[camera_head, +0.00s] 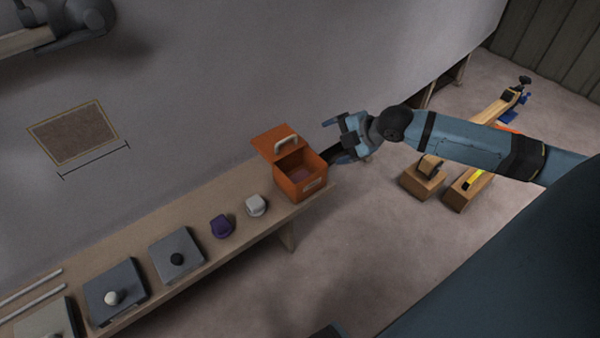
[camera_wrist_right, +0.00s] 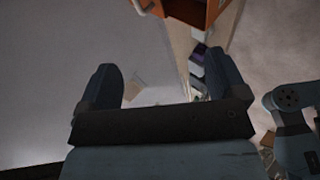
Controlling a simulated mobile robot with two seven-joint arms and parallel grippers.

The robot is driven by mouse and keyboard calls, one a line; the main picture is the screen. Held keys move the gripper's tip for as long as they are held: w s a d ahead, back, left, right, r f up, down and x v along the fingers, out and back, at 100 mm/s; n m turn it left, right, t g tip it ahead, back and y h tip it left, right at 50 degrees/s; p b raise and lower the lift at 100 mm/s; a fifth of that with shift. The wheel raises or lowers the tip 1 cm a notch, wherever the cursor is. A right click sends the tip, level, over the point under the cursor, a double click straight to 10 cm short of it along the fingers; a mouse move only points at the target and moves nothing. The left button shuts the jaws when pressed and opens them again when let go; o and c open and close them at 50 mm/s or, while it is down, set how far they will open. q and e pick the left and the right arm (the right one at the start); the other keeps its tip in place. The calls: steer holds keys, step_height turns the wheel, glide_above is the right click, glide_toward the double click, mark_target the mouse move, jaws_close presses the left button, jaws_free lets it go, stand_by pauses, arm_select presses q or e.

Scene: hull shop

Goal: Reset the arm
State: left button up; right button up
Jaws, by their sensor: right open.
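My right arm comes in from the right in the head view. Its gripper (camera_head: 330,137) is open and empty, its fingers pointing left, close to the right of an orange box (camera_head: 311,187) on the bench. I cannot tell whether it touches the box. In the right wrist view the two dark fingers (camera_wrist_right: 160,75) stand wide apart with nothing between them. The orange box (camera_wrist_right: 211,12) shows at the top of that view, beyond the fingers. My left gripper is not seen.
The box's lid (camera_head: 270,142) stands open. Along the bench (camera_head: 215,180) are a white piece (camera_head: 256,205), a purple piece (camera_head: 222,226), several grey plates with knobs (camera_head: 178,240) and pale rods (camera_head: 30,287). Wooden blocks (camera_head: 423,182) stand on the floor below my right arm.

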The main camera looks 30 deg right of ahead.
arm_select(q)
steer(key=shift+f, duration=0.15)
arm_select(e)
steer(key=v, duration=0.2)
steer(key=shift+s+d+r, duration=0.1)
steer(key=shift+s+r, duration=0.1)
steer(key=shift+r, duration=0.05)
steer(key=s+a+f+m+t, duration=0.1)
steer(key=s+a+f+m, duration=0.65)
steer(key=a, duration=0.45)
steer(key=s+a+f+m+t, duration=0.1)
steer(key=s+a+f+m, duration=0.7)
steer(key=a, duration=0.3)
arm_select(q)
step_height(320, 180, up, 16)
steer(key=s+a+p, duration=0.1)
steer(key=p, duration=2.2)
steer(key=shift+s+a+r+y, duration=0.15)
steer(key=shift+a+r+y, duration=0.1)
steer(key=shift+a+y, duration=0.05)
arm_select(e)
step_height(320, 180, up, 18)
steer(key=s+d+h, duration=0.1)
steer(key=shift+s+m, duration=0.3)
steer(key=shift+m, duration=0.15)
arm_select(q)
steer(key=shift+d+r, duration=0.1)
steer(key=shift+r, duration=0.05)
